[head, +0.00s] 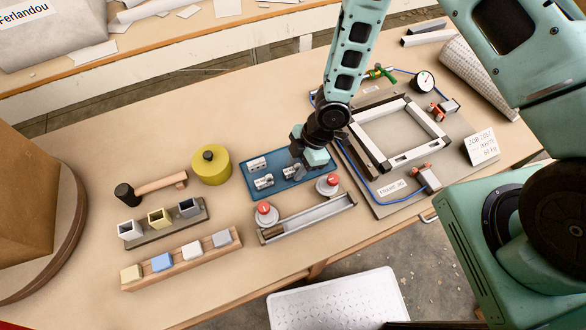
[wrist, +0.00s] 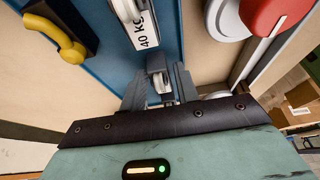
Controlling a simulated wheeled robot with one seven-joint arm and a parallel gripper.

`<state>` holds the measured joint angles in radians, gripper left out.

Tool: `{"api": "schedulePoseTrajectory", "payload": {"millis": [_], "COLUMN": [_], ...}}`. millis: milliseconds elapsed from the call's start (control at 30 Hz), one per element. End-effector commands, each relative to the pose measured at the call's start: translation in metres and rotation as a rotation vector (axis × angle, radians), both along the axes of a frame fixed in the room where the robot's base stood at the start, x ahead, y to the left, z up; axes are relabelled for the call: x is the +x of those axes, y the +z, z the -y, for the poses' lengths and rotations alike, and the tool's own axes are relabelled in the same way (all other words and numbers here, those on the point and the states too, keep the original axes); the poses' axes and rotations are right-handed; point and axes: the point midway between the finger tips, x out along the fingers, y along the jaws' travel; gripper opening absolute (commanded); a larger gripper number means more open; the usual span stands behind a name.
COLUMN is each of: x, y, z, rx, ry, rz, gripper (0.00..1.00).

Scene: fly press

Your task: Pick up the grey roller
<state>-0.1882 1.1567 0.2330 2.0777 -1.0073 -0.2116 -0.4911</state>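A blue tray (head: 277,196) on the bench holds small metal pieces, one of them labelled (head: 263,181). My gripper (head: 316,165) is low over the tray's right end and hides part of it. In the wrist view, a small grey piece with a pale middle, likely the grey roller (wrist: 157,80), lies between the two fingers of my gripper (wrist: 160,88). The fingers stand on either side of it and look apart, with narrow gaps. A metal piece with a "40 KG" label (wrist: 146,30) lies just beyond. My gripper hides the roller in the head view.
Two red-topped knobs (head: 266,209) stand by a grey rail in front of the tray. A square metal frame (head: 373,153) on a board with blue hose is close to the right. A yellow round tin (head: 211,166), a mallet (head: 150,189) and block racks (head: 181,257) stand left.

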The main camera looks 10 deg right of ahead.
Motion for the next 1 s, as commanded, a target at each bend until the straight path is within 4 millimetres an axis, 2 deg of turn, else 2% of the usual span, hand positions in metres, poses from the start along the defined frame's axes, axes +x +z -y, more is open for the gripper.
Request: {"api": "schedulePoseTrajectory", "payload": {"millis": [267, 300, 400, 767, 867, 1000], "x": [0.000, 0.000, 0.000, 0.000, 0.001, 0.001], "y": [-0.005, -0.005, -0.005, -0.001, 0.010, 0.037], "z": [-0.002, -0.002, -0.002, -0.002, -0.002, -0.001], "rx": [0.000, 0.000, 0.000, 0.000, 0.003, 0.003], "ry": [0.000, 0.000, 0.000, -0.001, -0.002, -0.004], "rz": [0.001, 0.001, 0.001, 0.002, 0.003, 0.003], "gripper": [0.31, 0.28, 0.00, 0.00, 0.00, 0.00]}}
